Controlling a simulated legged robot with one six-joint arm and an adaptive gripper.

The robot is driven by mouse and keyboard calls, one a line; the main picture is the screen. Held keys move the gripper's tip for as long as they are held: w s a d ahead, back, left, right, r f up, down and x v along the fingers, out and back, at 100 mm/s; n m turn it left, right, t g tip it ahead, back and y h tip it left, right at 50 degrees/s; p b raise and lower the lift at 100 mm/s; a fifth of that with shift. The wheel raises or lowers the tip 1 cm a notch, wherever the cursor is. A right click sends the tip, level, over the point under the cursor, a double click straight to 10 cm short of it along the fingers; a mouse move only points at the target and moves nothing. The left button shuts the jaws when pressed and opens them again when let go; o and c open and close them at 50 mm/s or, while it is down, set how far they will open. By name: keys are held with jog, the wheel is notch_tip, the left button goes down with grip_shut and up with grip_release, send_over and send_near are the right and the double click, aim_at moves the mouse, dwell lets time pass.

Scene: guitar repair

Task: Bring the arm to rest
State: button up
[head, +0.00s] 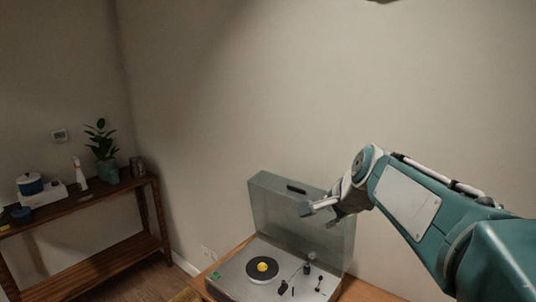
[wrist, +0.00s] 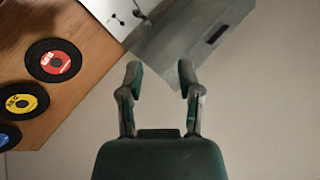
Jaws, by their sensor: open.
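My gripper (head: 318,213) is open and empty. In the head view it hangs in the air in front of the raised clear lid of a record player, at the end of my teal arm. In the wrist view my gripper (wrist: 158,75) shows its two fingers spread apart, with nothing between them. The record player (head: 232,284) stands on a wooden surface with its lid (head: 275,211) up. A black record with a yellow centre (head: 262,267) lies on its platter.
In the wrist view, records with red (wrist: 53,62), yellow (wrist: 21,103) and blue (wrist: 5,137) labels lie on the wooden top (wrist: 85,75). A wooden shelf (head: 100,202) with a potted plant (head: 103,146) stands at the left. The wall lies behind the player.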

jog(key=s+d+f+n+h, duration=0.1)
jog(key=s+f+n, duration=0.2)
jog(key=s, duration=0.5)
jog(key=s+f+n+g+h, duration=0.1)
jog(key=s+f+n, duration=0.3)
jog(key=s, duration=0.5)
jog(key=s+d+f+n, duration=0.1)
jog(key=s+f+n, duration=0.2)
jog(key=s, duration=0.6)
jog(key=n, duration=0.2)
jog(key=shift+d+f+n+g+h, duration=0.2)
jog(key=shift+d+n+g+h, duration=0.1)
jog(key=shift+h, duration=0.1)
jog(key=shift+d, duration=0.15)
